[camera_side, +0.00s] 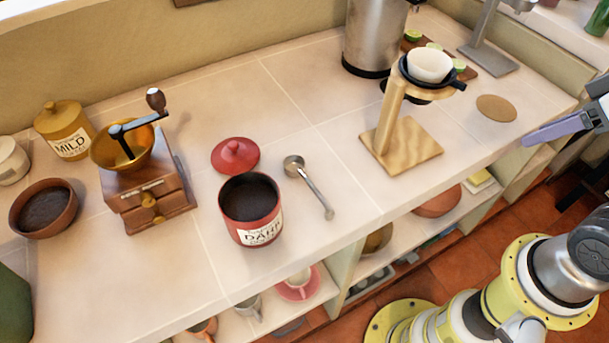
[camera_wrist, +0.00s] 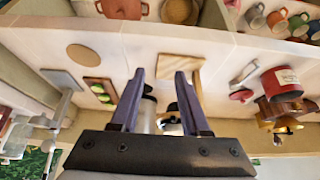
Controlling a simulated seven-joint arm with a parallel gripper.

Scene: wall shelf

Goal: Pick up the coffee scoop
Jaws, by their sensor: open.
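The coffee scoop (camera_side: 309,187) is silver metal with a round bowl and a straight handle. In the side view it lies on the counter just right of the red tin (camera_side: 250,212), its bowl toward the back and its handle toward the front edge. It also shows in the wrist view (camera_wrist: 244,72), right of the fingers. My gripper (camera_side: 560,124) is at the right edge of the side view, far from the scoop and partly cut off. In the wrist view its two purple fingers (camera_wrist: 160,75) are apart with nothing held between them.
A red lid (camera_side: 236,156) lies behind the tin. A wooden grinder (camera_side: 150,190) stands left. A wooden dripper stand (camera_side: 402,148) with a white cup rises between the scoop and my gripper. A steel cylinder (camera_side: 372,40) stands at the back. Counter around the scoop's handle is clear.

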